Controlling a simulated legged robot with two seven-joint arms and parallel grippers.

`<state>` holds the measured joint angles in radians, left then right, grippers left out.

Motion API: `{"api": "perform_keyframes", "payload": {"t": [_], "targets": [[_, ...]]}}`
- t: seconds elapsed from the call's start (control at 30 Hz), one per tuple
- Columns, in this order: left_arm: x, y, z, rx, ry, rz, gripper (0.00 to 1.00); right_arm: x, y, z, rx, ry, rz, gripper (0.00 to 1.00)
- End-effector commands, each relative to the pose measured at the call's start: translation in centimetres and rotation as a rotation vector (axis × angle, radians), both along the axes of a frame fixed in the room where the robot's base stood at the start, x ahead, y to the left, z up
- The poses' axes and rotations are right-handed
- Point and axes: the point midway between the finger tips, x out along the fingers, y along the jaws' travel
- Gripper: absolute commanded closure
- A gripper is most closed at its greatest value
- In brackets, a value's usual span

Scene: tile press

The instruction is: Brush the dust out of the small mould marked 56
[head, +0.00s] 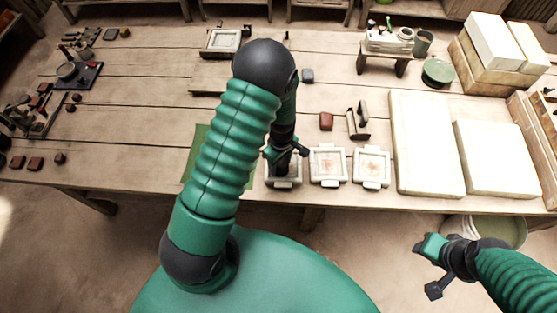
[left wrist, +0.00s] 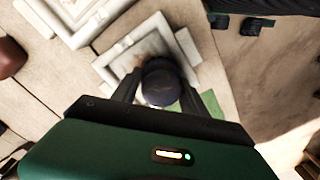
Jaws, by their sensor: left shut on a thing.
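Three small pale square moulds stand in a row near the table's front edge: a left one (head: 284,184), a middle one (head: 328,178) and a right one (head: 371,181). Reddish dust shows in the middle and right ones. No number is readable. My left gripper (head: 287,152) is over the left mould, shut on a dark, round-topped thing (left wrist: 160,86), likely the brush. Its lower end is hidden, so I cannot tell whether it touches the mould (left wrist: 140,50). My right gripper (head: 432,268) is open and empty, off the table's front edge.
A green mat (head: 192,172) lies left of the moulds. A red-brown block (head: 326,121) and a dark metal handled piece (head: 357,122) lie behind them. Large pale slabs (head: 425,150) lie to the right. A bucket (head: 490,230) stands below the table edge.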

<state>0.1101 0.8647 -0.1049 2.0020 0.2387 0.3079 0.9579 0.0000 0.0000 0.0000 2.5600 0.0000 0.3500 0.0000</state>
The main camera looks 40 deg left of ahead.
Motion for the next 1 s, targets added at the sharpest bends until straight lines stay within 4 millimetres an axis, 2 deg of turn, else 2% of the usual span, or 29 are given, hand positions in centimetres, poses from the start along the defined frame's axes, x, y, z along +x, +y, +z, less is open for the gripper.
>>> {"api": "perform_keyframes", "payload": {"t": [0.6, 1.0], "targets": [[1.7, -2.5, -0.2, -0.002, 0.001, -0.003, 0.81, 0.0, 0.0, 0.5, 0.0, 0.0, 0.0, 0.64], [3.0, -1.4, 0.0, 0.0, 0.0, 0.0, 0.81, 0.0, 0.0, 0.5, 0.0, 0.0, 0.0, 0.64]]}}
